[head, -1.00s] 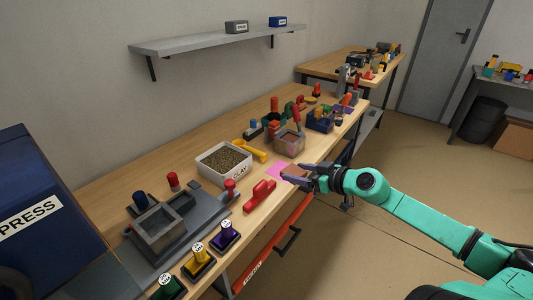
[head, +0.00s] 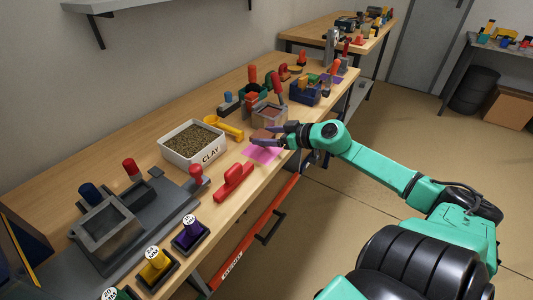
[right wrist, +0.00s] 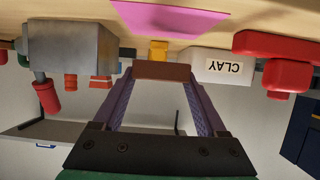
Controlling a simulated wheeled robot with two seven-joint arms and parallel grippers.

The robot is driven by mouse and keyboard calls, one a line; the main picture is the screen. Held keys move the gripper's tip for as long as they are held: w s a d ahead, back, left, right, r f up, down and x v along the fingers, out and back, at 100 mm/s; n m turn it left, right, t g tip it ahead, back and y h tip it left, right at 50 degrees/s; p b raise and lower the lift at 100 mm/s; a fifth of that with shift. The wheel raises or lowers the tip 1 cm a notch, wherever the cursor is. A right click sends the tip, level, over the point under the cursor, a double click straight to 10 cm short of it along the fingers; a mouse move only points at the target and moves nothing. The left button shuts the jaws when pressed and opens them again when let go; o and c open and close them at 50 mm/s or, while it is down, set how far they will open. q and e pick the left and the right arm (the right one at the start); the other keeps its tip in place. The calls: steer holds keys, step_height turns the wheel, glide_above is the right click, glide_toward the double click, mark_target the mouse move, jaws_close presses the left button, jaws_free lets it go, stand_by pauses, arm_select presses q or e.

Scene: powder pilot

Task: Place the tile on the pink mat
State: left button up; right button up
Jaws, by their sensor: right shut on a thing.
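My right gripper (head: 274,136) is shut on a flat reddish-brown tile, which shows between its fingertips in the right wrist view (right wrist: 162,71). In the head view the fingers appear just beyond the pink mat (head: 262,155), near the grey box; the exact height is hard to tell. The mat lies flat near the front edge of the workbench, and its visible part is bare. It also shows at the top of the inverted right wrist view (right wrist: 172,19). The tile and mat appear apart. My left gripper is not in view.
A white clay tub (head: 194,145) and yellow scoop (head: 225,127) stand left of the mat. A red-handled tool (head: 233,183) lies in front. A grey box (head: 268,115) with red-handled items stands just behind. Stamps and a grey mould (head: 105,234) occupy the near bench.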

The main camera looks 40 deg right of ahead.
mark_target(267, 152)
step_height(267, 152, down, 4)
steer(key=shift+a+f+b, duration=0.1)
steer(key=shift+b, duration=0.7)
steer(key=o, duration=1.4)
